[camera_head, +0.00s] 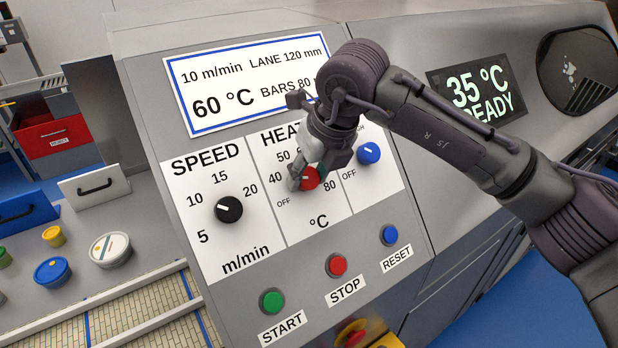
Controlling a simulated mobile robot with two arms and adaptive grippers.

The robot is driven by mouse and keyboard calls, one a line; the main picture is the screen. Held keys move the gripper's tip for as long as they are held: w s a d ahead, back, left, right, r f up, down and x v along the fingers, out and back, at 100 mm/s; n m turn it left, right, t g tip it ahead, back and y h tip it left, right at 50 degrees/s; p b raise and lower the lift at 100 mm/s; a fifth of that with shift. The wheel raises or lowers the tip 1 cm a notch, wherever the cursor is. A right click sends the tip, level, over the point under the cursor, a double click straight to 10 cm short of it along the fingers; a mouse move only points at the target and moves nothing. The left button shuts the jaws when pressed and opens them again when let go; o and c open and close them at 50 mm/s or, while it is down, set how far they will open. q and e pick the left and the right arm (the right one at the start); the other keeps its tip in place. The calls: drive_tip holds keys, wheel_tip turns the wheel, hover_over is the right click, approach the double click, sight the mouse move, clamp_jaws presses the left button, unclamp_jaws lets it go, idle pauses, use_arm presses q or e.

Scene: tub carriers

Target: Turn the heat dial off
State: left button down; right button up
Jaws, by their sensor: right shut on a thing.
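The red heat dial (311,178) sits in the middle of the control panel, under the partly covered HEAT label. Around it I read OFF, 40, 50 and 80; other marks are hidden by my arm. My right gripper (302,183) is at the dial and shut on it, with a grey finger on its left side. The dial's pointer is hidden, so its setting cannot be read. The display (474,92) reads 35 °C READY. My left gripper is not in view.
A black speed dial (229,209) is to the left and a blue dial (369,153) is close on the right. Below are the green START (272,301), red STOP (338,265) and blue RESET (390,235) buttons. Tubs (53,271) stand at the left.

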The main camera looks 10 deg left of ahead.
drive_tip(key=n+t+b, duration=0.1)
drive_tip(key=n+b, duration=0.1)
drive_tip(key=b, duration=0.2)
drive_tip(key=n+t+h+b, duration=0.1)
drive_tip(key=n+b, duration=0.1)
drive_tip(key=b, duration=0.1)
drive_tip(key=shift+s+a+f+n+b, duration=0.1)
drive_tip(key=shift+s+f+n+b, duration=0.1)
drive_tip(key=shift+n+b, duration=0.15)
drive_tip(key=shift+r+n+t+h+b, duration=0.2)
drive_tip(key=shift+n+t+h+b, duration=0.3)
drive_tip(key=shift+n+b, duration=0.8)
drive_tip(key=o, duration=1.1)
drive_tip(key=shift+o, duration=0.2)
drive_tip(key=v, duration=1.2)
drive_tip(key=shift+s+f, duration=0.1)
